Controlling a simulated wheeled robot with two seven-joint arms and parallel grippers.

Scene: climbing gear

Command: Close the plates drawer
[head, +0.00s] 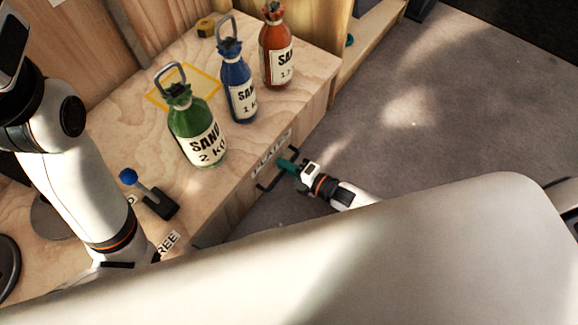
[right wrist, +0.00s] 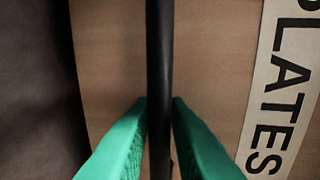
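The plates drawer's front carries a PLATES label (head: 271,145) on the wooden bench's front side; the label also shows large in the right wrist view (right wrist: 283,85). Its black bar handle (head: 264,184) also crosses the right wrist view (right wrist: 160,60). My right gripper (head: 286,164) has teal fingers, one on each side of the bar. In the right wrist view the fingertips (right wrist: 160,102) lie against the bar, and the gripper looks shut on it. How far the drawer stands out is hard to tell. My left arm is at the left; its gripper is not visible.
Green (head: 197,135), blue (head: 238,90) and red (head: 277,55) sand bottles stand on the bench top. A blue-knobbed lever (head: 150,193) is near the front edge. A yellow tape measure (head: 206,27) lies at the back. Grey floor (head: 430,110) is clear to the right.

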